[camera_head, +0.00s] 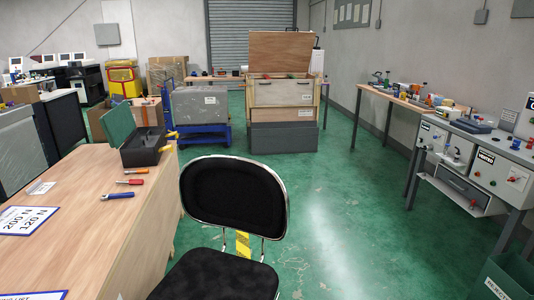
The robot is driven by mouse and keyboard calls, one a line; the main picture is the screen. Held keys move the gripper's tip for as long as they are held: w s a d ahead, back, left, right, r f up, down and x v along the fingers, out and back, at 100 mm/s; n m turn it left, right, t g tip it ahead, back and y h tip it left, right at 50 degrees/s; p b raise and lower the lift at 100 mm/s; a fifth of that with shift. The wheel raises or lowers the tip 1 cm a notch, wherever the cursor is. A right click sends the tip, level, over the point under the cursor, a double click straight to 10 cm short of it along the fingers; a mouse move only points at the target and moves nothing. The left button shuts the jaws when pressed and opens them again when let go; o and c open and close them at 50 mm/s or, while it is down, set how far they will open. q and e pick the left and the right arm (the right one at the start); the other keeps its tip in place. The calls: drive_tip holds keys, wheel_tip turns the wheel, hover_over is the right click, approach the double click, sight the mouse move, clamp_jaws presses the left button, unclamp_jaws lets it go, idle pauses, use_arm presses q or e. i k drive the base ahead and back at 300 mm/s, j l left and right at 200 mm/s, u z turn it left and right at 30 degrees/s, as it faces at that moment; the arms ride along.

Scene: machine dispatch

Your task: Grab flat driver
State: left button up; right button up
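Small hand tools lie on the wooden table (105,245) at the left. One has an orange handle (136,170) and lies near the toolbox. A red-handled tool (131,181) with a thin shaft lies just in front of it; it looks like a screwdriver. A blue-handled tool (118,195) lies nearer to me. The tips are too small to tell which is the flat driver. Neither of my grippers is in view.
An open dark toolbox (146,156) with a green lid stands at the table's far right corner. A black chair (235,200) stands right of the table. Signs (28,220) lie on the table. The green floor to the right is clear up to the workbench (480,150).

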sight(141, 182)
drive_tip(key=i+l+z, duration=0.5)
drive_tip(key=i+l, duration=0.15)
drive_tip(key=l, duration=0.15)
drive_tip(key=i+l+z, duration=0.45)
drive_tip(key=i, duration=0.3)
drive_tip(key=i+u, duration=0.25)
drive_tip(key=i, duration=0.2)
drive_tip(key=i+u, duration=0.3)
drive_tip(key=i, duration=0.2)
drive_tip(key=i+l+u, duration=0.1)
drive_tip(key=i+u, duration=0.15)
drive_tip(key=i, duration=0.2)
drive_tip(key=i+l+u, duration=0.3)
drive_tip(key=i, duration=0.15)
drive_tip(key=i+j+u, duration=0.2)
drive_tip(key=i+u, duration=0.25)
drive_tip(key=i, duration=0.2)
drive_tip(key=i+u, duration=0.45)
drive_tip(key=i, duration=0.2)
drive_tip(key=i+l+u, duration=0.45)
drive_tip(key=i, duration=0.2)
drive_tip(key=j, duration=0.1)
